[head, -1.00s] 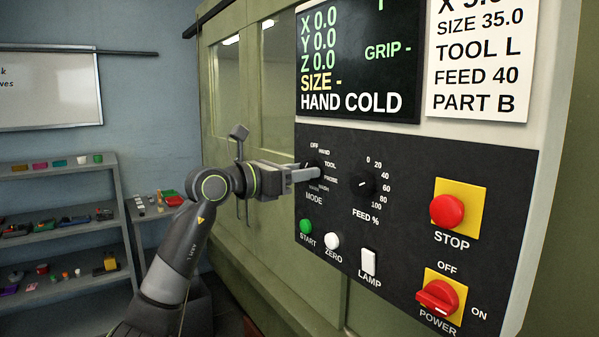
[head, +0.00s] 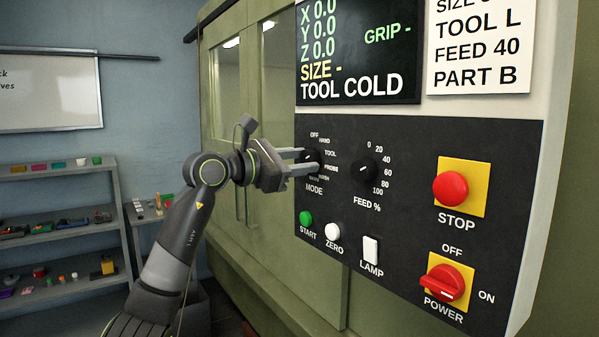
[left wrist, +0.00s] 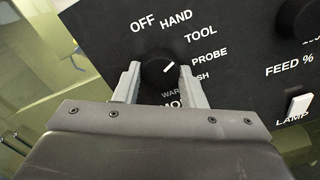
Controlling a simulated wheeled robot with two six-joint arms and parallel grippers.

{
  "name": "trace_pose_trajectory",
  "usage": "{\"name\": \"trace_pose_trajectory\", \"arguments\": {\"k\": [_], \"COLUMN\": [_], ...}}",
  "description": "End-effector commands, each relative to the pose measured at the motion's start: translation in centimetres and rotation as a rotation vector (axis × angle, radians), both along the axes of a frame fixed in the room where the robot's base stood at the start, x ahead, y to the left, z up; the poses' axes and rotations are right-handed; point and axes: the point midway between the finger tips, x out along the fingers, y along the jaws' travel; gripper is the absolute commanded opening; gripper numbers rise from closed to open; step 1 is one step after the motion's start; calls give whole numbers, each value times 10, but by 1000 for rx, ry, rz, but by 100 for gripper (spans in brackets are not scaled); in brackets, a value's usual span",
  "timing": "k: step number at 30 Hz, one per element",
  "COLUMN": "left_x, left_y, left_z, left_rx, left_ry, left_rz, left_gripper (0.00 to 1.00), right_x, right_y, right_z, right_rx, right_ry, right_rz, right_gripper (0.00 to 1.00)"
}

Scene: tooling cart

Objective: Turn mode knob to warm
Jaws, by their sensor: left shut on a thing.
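The black mode knob (left wrist: 157,66) sits between the two fingers of my left gripper (left wrist: 160,72) in the left wrist view. The labels OFF, HAND, TOOL and PROBE are clear; WASH and WARM are partly covered by a finger. In the head view my left gripper (head: 303,162) reaches the knob (head: 314,161) from the left, shut on it, with the fingers tilted. The display (head: 358,60) reads TOOL COLD. My right gripper is not in view.
The feed knob (head: 366,171) is right of the mode knob. Below are the green start button (head: 306,218), white zero button (head: 332,232) and lamp switch (head: 370,250). The red stop button (head: 451,188) and power switch (head: 442,284) are farther right.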

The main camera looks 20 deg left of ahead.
Motion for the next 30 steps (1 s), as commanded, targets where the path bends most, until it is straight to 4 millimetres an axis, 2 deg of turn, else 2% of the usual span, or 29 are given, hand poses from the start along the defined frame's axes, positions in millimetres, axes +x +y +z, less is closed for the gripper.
{"name": "trace_pose_trajectory", "arguments": {"k": [1,12,30], "left_x": [0,0,1], "left_y": [0,0,1], "left_z": [-3,-1,0], "left_rx": [35,311,761], "left_ry": [-27,-243,-591], "left_rz": [0,0,-1], "left_gripper": [14,14,14], "right_x": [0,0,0], "right_y": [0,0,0], "right_z": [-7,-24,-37], "right_rx": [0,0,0], "right_ry": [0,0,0], "right_rz": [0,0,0], "right_gripper": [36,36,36]}}
